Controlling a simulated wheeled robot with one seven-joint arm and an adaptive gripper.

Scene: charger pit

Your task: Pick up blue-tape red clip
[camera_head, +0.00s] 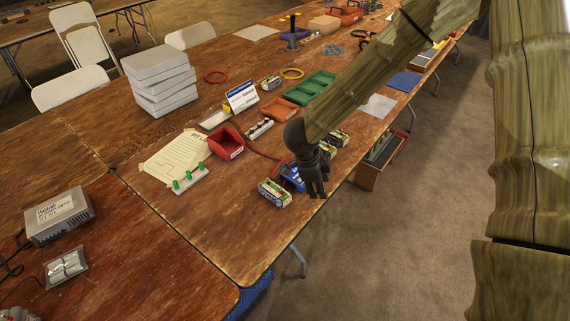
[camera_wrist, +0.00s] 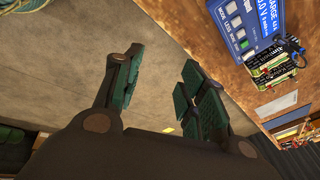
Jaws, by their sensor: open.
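My gripper (camera_head: 315,192) hangs at the table's front edge, beside a blue charger box (camera_head: 292,178) and a wrapped battery pack (camera_head: 275,193). In the wrist view my gripper (camera_wrist: 162,68) is open, with nothing between its green-padded fingers and the floor below them. The blue charger with its row of buttons shows at the top right there (camera_wrist: 240,30). Next to it is a battery pack (camera_wrist: 272,70) with dark leads and a small blue part on it. I cannot make out a red clip with blue tape for sure in either view.
More battery packs (camera_head: 340,138) sit behind my gripper. A red bin (camera_head: 230,154), green pegs on a white strip (camera_head: 188,181) and a grey box (camera_head: 58,216) stand on the wooden table (camera_head: 145,255). A wooden crate (camera_head: 367,177) is beside the front edge. The table's near middle is clear.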

